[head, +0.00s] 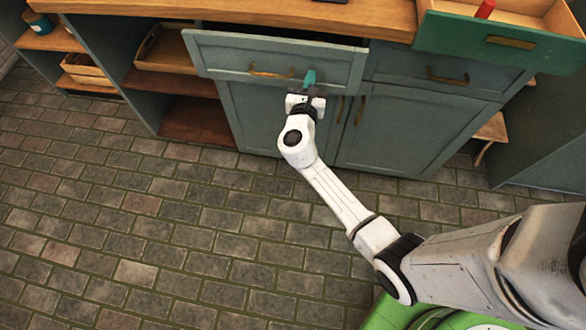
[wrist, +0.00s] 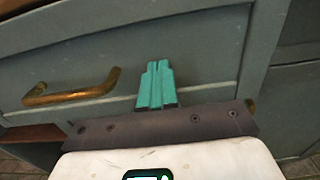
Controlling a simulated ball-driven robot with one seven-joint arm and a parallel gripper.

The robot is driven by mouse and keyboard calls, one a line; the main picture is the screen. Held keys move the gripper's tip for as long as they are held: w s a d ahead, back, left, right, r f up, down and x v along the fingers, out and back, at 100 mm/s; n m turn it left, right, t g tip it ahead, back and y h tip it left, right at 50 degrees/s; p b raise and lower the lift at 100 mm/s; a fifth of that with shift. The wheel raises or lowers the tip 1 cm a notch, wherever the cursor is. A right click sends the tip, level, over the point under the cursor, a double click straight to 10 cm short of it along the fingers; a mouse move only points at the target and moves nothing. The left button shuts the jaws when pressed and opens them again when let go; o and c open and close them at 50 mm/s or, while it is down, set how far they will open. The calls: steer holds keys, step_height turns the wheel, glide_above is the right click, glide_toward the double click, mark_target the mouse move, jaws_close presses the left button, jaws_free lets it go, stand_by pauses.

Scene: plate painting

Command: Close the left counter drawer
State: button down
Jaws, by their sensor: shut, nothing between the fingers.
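The left counter drawer (head: 230,55) is a grey-blue front under the wooden counter, standing out from the cabinet with a dark gap above its top edge. Its brass handle (head: 271,73) is on the front, and the handle also shows in the wrist view (wrist: 72,88). My gripper (head: 309,78) is at the drawer front, right of the handle. Its teal fingers are together and empty in the wrist view (wrist: 156,70), pointing at the drawer panel (wrist: 210,60). I cannot tell whether the fingertips touch the panel.
The right counter drawer (head: 447,75) is flush with the cabinet. Open shelves with wooden trays (head: 163,50) are at left. The brick floor (head: 150,210) in front is clear.

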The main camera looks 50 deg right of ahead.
steer(key=b+x, duration=0.3)
steer(key=x, duration=0.4)
steer(key=shift+w+d, duration=0.2)
steer(key=shift+d, duration=0.15)
steer(key=shift+w+r, duration=0.1)
steer(key=shift+r, duration=0.1)
